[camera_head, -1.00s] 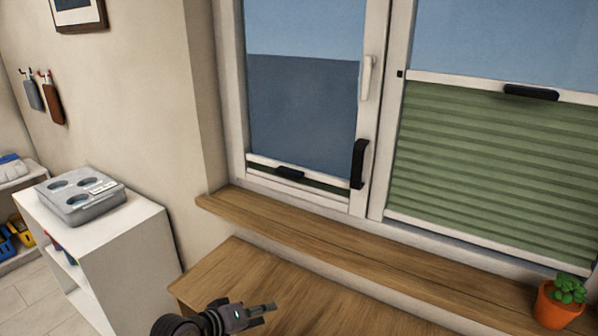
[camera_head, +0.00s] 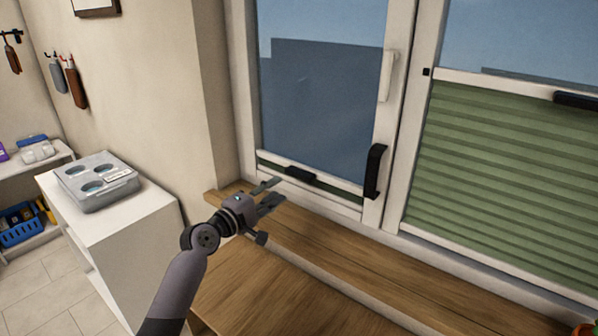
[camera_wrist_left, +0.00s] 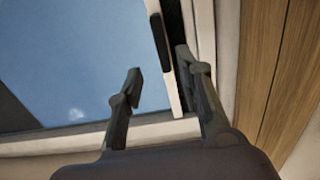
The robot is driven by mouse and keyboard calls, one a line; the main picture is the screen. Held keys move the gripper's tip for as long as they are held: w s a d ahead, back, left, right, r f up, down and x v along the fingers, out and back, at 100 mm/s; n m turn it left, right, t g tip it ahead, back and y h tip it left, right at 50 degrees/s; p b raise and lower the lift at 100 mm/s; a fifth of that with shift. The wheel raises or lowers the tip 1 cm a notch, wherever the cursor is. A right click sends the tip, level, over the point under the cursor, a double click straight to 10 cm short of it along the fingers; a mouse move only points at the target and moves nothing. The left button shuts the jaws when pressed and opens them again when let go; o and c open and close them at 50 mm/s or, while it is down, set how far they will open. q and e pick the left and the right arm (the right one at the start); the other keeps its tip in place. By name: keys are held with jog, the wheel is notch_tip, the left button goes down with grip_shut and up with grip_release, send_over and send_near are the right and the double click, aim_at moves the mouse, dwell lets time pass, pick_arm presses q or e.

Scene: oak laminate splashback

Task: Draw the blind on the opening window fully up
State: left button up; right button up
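The left window sash has a white window handle (camera_head: 387,75) on its frame. Its green pleated blind (camera_head: 330,194) is bunched at the bottom, under a white rail (camera_head: 345,188) with a black grip (camera_head: 300,174). My left gripper (camera_head: 271,192) is open and empty, just left of the black grip and above the sill. In the left wrist view, the black grip (camera_wrist_left: 159,42) lies ahead of the open fingers (camera_wrist_left: 158,62), between their lines and seemingly apart from them. My right gripper is out of view.
A tall black handle (camera_head: 375,171) stands right of the grip. The right pane has a green blind (camera_head: 500,180) with its own black grip (camera_head: 577,100). A wooden sill (camera_head: 400,257) runs below. A white cabinet (camera_head: 125,215) bears a grey box (camera_head: 97,181).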

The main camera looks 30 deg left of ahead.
aim_at(296, 176)
pick_arm(q)
jog(key=w, duration=0.7)
jog(key=w+p, duration=0.1)
jog(key=w, duration=0.2)
jog(key=shift+w+d+f, duration=0.1)
jog(key=shift+w+d, duration=0.15)
jog(key=shift+d, duration=0.15)
jog(key=shift+w, duration=0.2)
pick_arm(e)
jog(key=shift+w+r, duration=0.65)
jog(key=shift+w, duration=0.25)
pick_arm(q)
jog(key=shift+c, duration=0.5)
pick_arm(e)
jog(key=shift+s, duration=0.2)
pick_arm(q)
grip_shut()
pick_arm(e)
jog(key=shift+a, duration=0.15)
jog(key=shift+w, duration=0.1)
